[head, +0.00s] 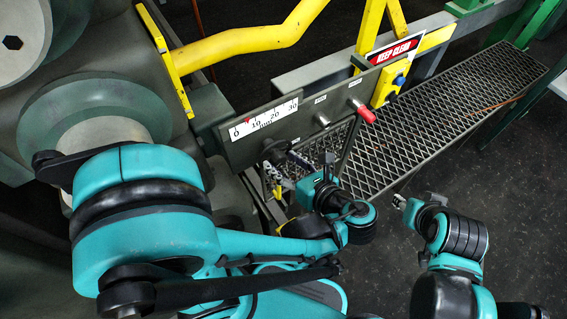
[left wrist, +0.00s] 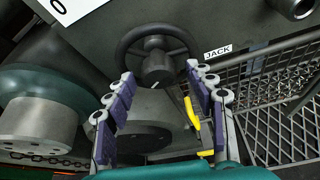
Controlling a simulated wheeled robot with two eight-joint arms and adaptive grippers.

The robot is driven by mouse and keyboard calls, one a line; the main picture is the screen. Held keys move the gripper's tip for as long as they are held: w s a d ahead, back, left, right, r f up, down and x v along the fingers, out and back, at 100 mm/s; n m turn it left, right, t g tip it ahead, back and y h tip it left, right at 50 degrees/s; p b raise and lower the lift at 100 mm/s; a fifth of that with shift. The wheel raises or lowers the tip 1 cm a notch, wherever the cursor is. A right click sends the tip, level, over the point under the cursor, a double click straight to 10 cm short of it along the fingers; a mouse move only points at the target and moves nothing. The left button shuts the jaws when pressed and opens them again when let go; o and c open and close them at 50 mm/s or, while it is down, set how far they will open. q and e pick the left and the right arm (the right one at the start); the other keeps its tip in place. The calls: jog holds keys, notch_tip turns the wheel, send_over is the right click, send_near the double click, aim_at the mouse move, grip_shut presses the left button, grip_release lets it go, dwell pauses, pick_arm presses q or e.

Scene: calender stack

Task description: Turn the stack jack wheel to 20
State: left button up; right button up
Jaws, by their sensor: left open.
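The stack jack wheel (left wrist: 158,50) is a dark handwheel with a round hub, on the grey panel beside a JACK label (left wrist: 218,52). In the head view the wheel (head: 276,150) shows under the white scale (head: 265,118), marked 0 to 30 mm. A small red pointer (head: 248,121) stands between 0 and 10, nearer 10. My left gripper (left wrist: 160,72) is open and faces the wheel, its fingers to either side below the hub; nothing is between them. In the head view the left gripper (head: 290,172) is partly hidden. My right gripper (head: 399,201) is away from the panel; its jaw opening is unclear.
A red-tipped handle (head: 366,114) sticks out from the panel's right side. A yellow box with a blue button (head: 399,80) is beyond it, under a KEEP CLEAR sign (head: 394,50). A mesh walkway (head: 440,115) runs to the right. Large rollers (head: 95,110) are at left.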

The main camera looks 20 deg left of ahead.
pick_arm(q)
jog(key=c, duration=1.2)
jog(key=shift+o, duration=0.2)
jog(key=shift+n, duration=0.3)
jog(key=shift+s+a+n+t+h, duration=0.1)
jog(key=shift+n+t+h, duration=0.4)
jog(key=shift+n+t, duration=0.3)
jog(key=shift+n+t+h, duration=0.5)
jog(key=shift+n, duration=0.7)
jog(key=o, duration=1.2)
jog(key=shift+c, duration=0.2)
